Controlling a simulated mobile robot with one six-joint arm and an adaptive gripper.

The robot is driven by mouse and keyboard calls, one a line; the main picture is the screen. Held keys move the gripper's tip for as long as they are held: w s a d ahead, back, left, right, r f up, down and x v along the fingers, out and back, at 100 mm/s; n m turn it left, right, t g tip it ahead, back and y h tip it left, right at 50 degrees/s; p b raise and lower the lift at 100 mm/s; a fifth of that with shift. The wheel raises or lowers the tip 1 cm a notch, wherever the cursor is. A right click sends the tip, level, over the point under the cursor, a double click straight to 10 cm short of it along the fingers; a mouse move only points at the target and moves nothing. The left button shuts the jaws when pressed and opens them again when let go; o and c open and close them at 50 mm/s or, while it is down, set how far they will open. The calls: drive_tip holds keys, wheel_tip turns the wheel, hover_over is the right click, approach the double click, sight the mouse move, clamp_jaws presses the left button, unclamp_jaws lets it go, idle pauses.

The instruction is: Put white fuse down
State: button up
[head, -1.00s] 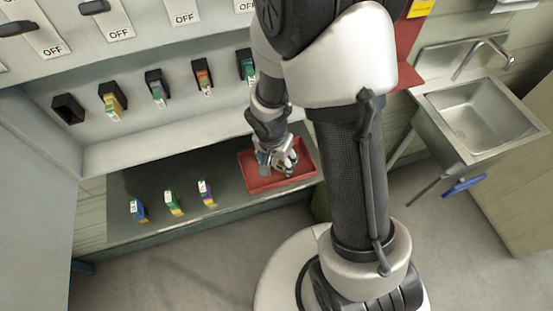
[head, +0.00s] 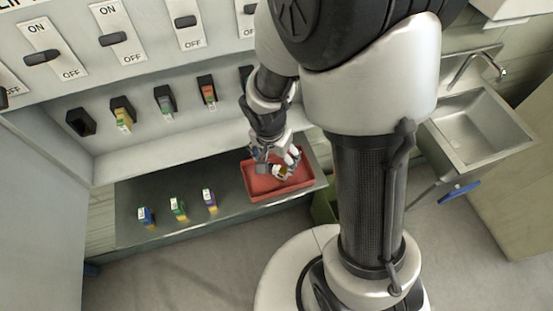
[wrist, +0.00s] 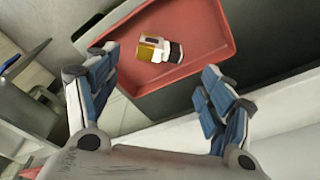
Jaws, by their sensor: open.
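The white fuse (wrist: 160,49) lies in the red tray (wrist: 215,62), on its floor in the wrist view. It has a white body with a yellow-amber part at one end and a dark part at the other. My gripper (wrist: 155,100) is open, with its blue-padded fingers spread apart and nothing between them; the fuse is beyond the fingertips. In the head view my gripper (head: 275,162) is over the red tray (head: 262,193), and the fuse (head: 281,172) shows just below the fingers, partly covered.
Blue (head: 146,216), green (head: 178,208) and purple (head: 210,199) fuses stand on the dark shelf (head: 150,190) left of the tray. Above are several sockets, the leftmost (head: 80,122) empty, and ON/OFF switches. A sink (head: 475,125) is at the right.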

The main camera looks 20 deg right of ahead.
drive_tip(key=s+d+r+n+t, duration=0.1)
drive_tip(key=s+r+n, duration=0.1)
drive_tip(key=r, duration=0.6)
drive_tip(key=s+d+r+n+t, duration=0.1)
drive_tip(key=s+r, duration=0.2)
drive_tip(key=r, duration=0.5)
drive_tip(key=s+r+n+t+y, duration=0.1)
drive_tip(key=s+r+n, duration=0.5)
drive_tip(key=s+r, duration=0.2)
drive_tip(key=shift+s+a+p, duration=0.35)
drive_tip(key=shift+s+a, duration=0.1)
drive_tip(key=shift+s, duration=0.35)
drive_tip(key=shift+r, duration=0.1)
drive_tip(key=shift+c, duration=0.5)
